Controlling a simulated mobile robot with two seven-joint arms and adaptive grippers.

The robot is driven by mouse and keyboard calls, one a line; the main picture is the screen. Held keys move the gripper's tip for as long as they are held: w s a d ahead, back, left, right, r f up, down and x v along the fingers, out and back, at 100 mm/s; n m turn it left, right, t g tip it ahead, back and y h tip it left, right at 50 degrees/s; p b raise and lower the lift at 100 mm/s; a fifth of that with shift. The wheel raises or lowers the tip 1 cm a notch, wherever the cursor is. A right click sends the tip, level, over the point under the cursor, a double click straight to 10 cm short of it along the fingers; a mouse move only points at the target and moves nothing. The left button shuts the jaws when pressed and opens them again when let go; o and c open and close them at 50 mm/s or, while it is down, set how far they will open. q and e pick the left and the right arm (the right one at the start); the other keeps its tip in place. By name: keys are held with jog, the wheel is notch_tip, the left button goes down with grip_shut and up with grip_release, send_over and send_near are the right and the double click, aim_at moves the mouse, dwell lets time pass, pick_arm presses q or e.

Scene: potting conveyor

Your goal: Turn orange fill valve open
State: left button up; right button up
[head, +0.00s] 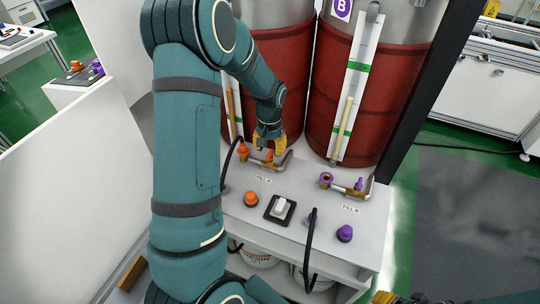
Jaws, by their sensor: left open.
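The orange fill valve (269,157) sits on the short brass and grey pipe marked FILL A, at the back left of the white bench. Its small orange handle stands just below my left fingertips. My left gripper (269,142) reaches down from above with its yellow fingers open, close over the valve. Whether the fingers touch the handle I cannot tell. An orange fitting (243,152) is at the left end of the same pipe. Yellow and dark parts of my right gripper (384,297) show at the bottom edge, mostly cut off.
The purple valve (359,184) on the FILL B pipe is to the right. An orange knob (251,198), a white switch (280,207), a purple knob (344,233) and a black hose (309,245) occupy the bench front. Red drums (358,105) stand close behind.

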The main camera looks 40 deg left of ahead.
aim_at(270, 153)
pick_arm(q)
jog(key=shift+f, duration=1.5)
grip_shut()
